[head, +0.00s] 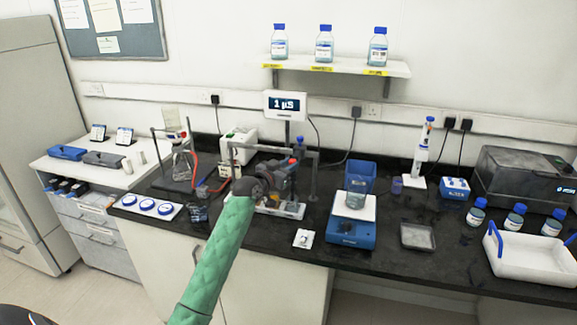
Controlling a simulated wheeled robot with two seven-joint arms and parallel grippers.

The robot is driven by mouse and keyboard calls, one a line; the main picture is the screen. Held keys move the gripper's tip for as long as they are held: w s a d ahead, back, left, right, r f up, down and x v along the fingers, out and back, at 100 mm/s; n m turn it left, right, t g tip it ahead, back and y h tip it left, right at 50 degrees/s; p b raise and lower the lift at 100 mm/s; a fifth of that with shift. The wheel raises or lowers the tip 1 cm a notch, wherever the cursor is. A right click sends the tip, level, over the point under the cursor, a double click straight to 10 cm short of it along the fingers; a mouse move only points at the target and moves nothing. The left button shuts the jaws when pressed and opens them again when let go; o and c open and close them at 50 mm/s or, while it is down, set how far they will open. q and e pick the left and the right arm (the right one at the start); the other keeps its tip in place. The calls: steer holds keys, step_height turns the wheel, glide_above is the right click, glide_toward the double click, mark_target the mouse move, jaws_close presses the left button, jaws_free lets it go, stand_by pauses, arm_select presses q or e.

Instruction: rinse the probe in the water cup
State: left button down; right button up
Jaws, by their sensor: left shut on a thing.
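My left gripper (284,182) is at the middle of the bench, at the end of my green-sleeved arm. It is shut on the probe, which is mostly hidden by the wrist and fingers. The gripper is over a small white tray (291,211), in front of the grey stand frame. A meter display (286,105) behind it reads 1 µS. I cannot make out the water cup for certain; the wrist and gripper cover part of this area. My right gripper is not in view.
A beaker (356,186) stands on a blue and white device (352,232) right of the gripper. A white tray with blue handles (528,258) is at the far right. The front edge of the black bench is mostly clear.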

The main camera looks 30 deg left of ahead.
arm_select(q)
steer(key=shift+r, duration=0.3)
step_height(320, 180, up, 6)
steer(key=shift+f+p, duration=0.1)
steer(key=shift+p, duration=0.85)
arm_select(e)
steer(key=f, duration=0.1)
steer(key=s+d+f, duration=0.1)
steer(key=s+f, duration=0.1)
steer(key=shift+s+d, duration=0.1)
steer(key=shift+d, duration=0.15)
arm_select(q)
steer(key=c, duration=1.3)
jaws_free()
steer(key=shift+o, duration=0.6)
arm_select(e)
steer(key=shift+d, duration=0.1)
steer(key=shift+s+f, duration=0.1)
